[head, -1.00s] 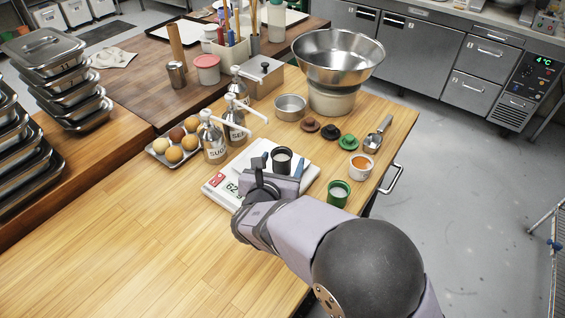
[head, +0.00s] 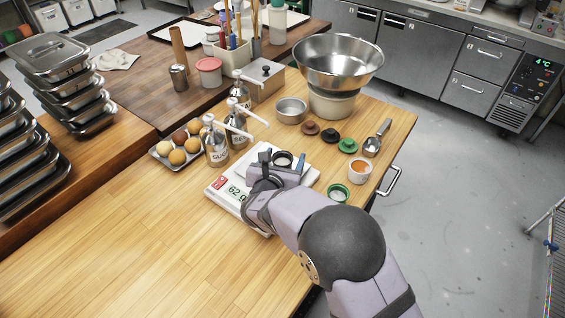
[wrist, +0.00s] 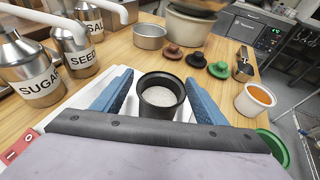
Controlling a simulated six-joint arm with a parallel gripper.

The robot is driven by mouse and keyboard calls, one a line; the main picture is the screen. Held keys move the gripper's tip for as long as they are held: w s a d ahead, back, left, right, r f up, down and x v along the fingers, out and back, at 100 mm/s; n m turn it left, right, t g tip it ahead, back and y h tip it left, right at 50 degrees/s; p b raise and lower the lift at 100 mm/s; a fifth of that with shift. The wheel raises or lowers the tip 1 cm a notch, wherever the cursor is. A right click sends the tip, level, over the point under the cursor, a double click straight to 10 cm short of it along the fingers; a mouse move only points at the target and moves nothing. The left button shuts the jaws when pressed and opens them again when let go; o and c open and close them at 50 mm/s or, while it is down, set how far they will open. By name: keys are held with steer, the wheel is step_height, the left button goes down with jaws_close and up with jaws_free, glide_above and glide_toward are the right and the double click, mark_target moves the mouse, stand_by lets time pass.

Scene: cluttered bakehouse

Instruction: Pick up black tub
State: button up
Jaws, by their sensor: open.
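The black tub (wrist: 161,108) holds a white substance and stands upright on the white scale (wrist: 120,80). In the head view the tub (head: 283,158) shows only in part behind my gripper. My gripper (wrist: 160,98) is open, with a blue finger on each side of the tub; a narrow gap seems to show on each side. In the head view my gripper (head: 280,172) is low over the scale (head: 222,190). The tub's lower front is hidden by my gripper's palm in the wrist view.
A green tub (head: 338,194) and a white tub with orange contents (head: 360,170) stand to the right. Pump bottles (head: 216,148) stand to the left. Black, brown and green lids (head: 330,135) and a metal tin (head: 291,109) lie behind. The front-left worktop is clear.

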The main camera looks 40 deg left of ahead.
steer(key=shift+x, duration=0.75)
steer(key=c, duration=1.2)
steer(key=shift+r, duration=0.15)
step_height(320, 180, up, 18)
steer(key=shift+f+b, duration=0.15)
steer(key=shift+b, duration=0.45)
